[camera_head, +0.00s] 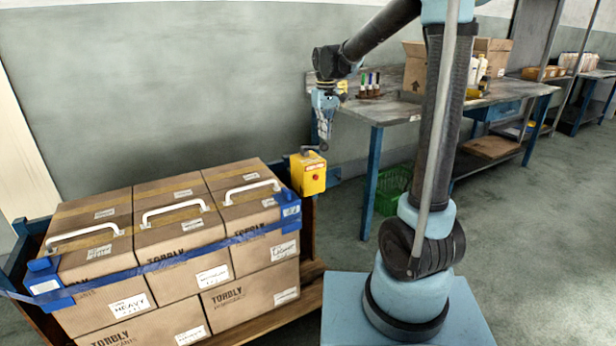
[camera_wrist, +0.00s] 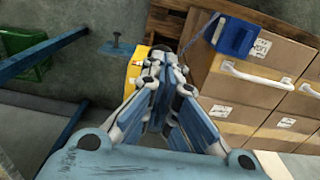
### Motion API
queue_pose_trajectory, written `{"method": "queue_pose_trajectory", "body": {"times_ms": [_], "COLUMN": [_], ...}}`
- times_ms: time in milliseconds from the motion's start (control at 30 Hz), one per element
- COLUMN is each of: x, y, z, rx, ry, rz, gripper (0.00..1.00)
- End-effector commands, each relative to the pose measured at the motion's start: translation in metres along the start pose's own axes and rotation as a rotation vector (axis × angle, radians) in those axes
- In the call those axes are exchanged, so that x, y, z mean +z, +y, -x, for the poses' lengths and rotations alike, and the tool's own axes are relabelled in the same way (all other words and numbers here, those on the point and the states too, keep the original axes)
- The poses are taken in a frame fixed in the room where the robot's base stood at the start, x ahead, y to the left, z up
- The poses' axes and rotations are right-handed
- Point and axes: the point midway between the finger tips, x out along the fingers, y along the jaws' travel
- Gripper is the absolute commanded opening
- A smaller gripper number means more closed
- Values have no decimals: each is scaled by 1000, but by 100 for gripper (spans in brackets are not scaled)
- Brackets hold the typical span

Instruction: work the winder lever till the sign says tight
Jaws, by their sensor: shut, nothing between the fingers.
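The yellow winder box (camera_head: 309,175) stands at the right rear corner of the carton stack, beside a blue strap. A small red mark shows on its front; I can read no word on it. A short grey lever (camera_head: 312,149) shows at its top. My gripper (camera_head: 323,143) points down just above the box at the lever. In the wrist view the gripper (camera_wrist: 162,52) is shut and empty, its fingertips in front of the yellow box (camera_wrist: 134,68). The fingers hide much of the box, and I cannot tell whether they touch the lever.
Several brown cartons (camera_head: 180,245) with white handles sit on a wooden pallet (camera_head: 262,319), with a blue strap (camera_head: 165,262) around them. A workbench (camera_head: 400,109) with bottles and boxes stands behind right. A green crate (camera_head: 391,190) is under it. Floor at right is clear.

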Motion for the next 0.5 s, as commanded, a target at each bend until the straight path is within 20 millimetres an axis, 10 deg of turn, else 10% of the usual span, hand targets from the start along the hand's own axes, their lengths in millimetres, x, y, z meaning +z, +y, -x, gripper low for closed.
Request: {"method": "queue_pose_trajectory", "body": {"times_ms": [500], "x": [6], "y": [0], "z": [-35], "rx": [0], "ry": [0], "rz": [0], "gripper": [0]}}
